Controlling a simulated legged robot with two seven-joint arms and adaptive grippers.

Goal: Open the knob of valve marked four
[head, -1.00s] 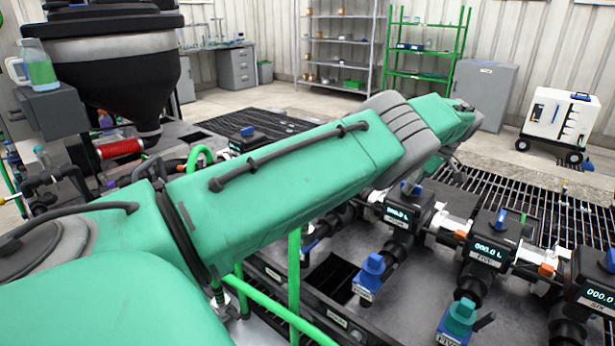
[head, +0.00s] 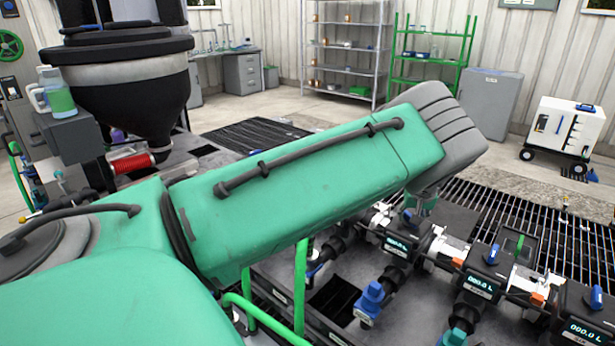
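The nearer blue valve knob (head: 371,296) stands on a branch pipe, with a small white tag below it that is too small to read surely. Its pipe leads to a black meter (head: 402,243) whose label looks like FOUR. A smaller blue part (head: 407,215) shows on top of this meter. My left arm crosses the picture from the left, with its grey elbow above and behind the meter. Only a small piece of the arm's far end shows below the elbow, close to the meter top. The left fingers cannot be made out. My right gripper is out of view.
Similar meters (head: 483,282) (head: 585,327) run to the lower right, and a teal knob (head: 455,338) is cut by the bottom edge. Green rails (head: 301,285) stand left of the blue knob. A white wheeled cart (head: 562,127) is behind, beyond the floor grating (head: 530,215).

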